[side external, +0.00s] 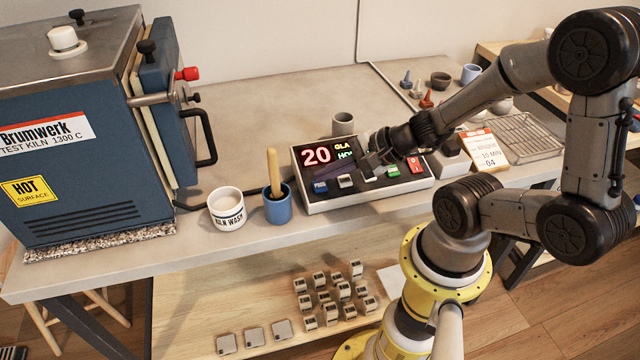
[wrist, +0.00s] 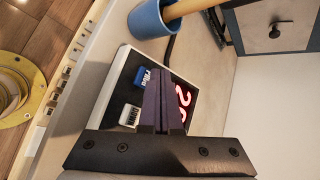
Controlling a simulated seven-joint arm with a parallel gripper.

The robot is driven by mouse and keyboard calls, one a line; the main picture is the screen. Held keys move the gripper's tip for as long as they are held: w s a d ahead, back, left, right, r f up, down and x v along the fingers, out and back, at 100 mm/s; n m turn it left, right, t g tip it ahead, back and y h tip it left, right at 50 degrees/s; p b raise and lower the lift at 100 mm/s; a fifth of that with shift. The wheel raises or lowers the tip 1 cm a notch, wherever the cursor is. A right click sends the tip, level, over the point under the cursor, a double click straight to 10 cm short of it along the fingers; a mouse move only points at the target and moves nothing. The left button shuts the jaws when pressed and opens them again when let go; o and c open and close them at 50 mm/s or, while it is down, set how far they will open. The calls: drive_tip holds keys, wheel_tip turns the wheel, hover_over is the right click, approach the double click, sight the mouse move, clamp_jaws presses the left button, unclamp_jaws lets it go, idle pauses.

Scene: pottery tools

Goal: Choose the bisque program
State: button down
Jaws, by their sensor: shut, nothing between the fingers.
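The kiln controller (side external: 318,203) is a white-edged box with a dark sloped face on the bench. Its display (side external: 317,156) shows a red "20", with yellow "GLA" and green text beside it, partly hidden by my gripper. Along its lower face are a blue button (side external: 320,187), a white button (side external: 345,181), a green button (side external: 394,172) and a red switch (side external: 415,164). My gripper (side external: 366,166) is shut and empty over the controller's face. In the wrist view, the shut fingers (wrist: 158,85) cover part of the display, near the blue button (wrist: 143,78) and the white button (wrist: 129,116); contact cannot be told.
A blue kiln (side external: 80,150) stands at the left. A white kiln-wash cup (side external: 227,207) and a blue cup with a wooden handle (side external: 278,208) stand left of the controller. A grey cup (side external: 343,124) is behind it. A paper card (side external: 486,148) and wire rack (side external: 528,138) are at right.

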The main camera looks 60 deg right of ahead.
sight(329, 196)
drive_tip(key=shift+f, duration=0.2)
drive_tip(key=shift+w+d+f, duration=0.1)
drive_tip(key=shift+f, duration=0.1)
drive_tip(key=shift+f, duration=0.35)
idle(0.9)
drive_tip(key=shift+r, duration=0.75)
drive_tip(key=shift+s+a+r, duration=0.15)
drive_tip(key=shift+s+r, duration=0.05)
drive_tip(key=shift+r, duration=0.6)
drive_tip(key=shift+s+a+r, duration=0.15)
drive_tip(key=shift+a+r, duration=0.05)
drive_tip(key=shift+r, duration=0.65)
drive_tip(key=shift+s+a+r, duration=0.15)
drive_tip(key=shift+s+r, duration=0.05)
drive_tip(key=shift+r, duration=0.6)
